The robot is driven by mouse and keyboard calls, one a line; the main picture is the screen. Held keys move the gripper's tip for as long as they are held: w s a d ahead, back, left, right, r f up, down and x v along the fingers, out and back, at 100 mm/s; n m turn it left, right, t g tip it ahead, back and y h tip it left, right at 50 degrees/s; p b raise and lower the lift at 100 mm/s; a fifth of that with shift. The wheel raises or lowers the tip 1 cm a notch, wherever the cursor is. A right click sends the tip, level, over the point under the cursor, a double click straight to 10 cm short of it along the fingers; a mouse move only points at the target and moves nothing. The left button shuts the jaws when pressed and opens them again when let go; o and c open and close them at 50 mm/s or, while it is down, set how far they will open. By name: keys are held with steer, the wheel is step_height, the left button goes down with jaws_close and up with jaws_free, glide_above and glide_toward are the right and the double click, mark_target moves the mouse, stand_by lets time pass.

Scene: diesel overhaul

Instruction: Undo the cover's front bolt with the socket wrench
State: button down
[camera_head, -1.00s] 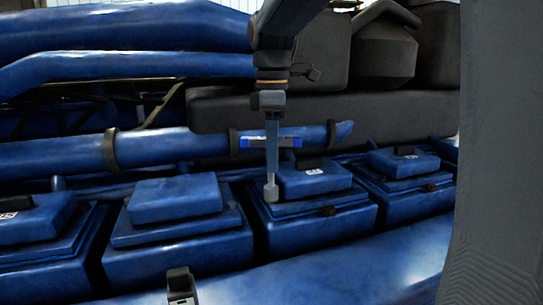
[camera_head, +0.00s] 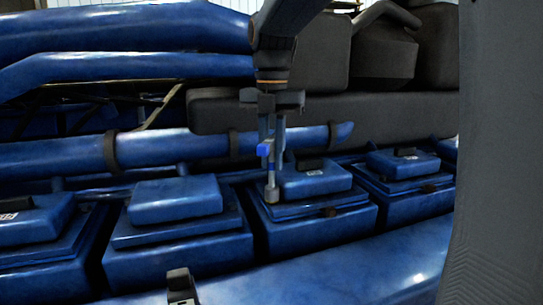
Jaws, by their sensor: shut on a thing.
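My gripper (camera_head: 273,150) hangs pointing down in front of the engine, with its two fingers side by side and shut on the socket wrench. The wrench has a blue handle (camera_head: 264,149), seen nearly end-on, and a grey socket (camera_head: 271,194) at its lower end.
Similar blue covers stand to the left (camera_head: 176,200) and right (camera_head: 403,163). A long blue pipe (camera_head: 170,147) with dark clamps runs behind them. A dark upright object (camera_head: 182,286) stands at the bottom edge. A large grey surface (camera_head: 500,150) blocks the right side.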

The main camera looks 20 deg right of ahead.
steer(key=n, duration=0.4)
steer(key=shift+n, duration=0.3)
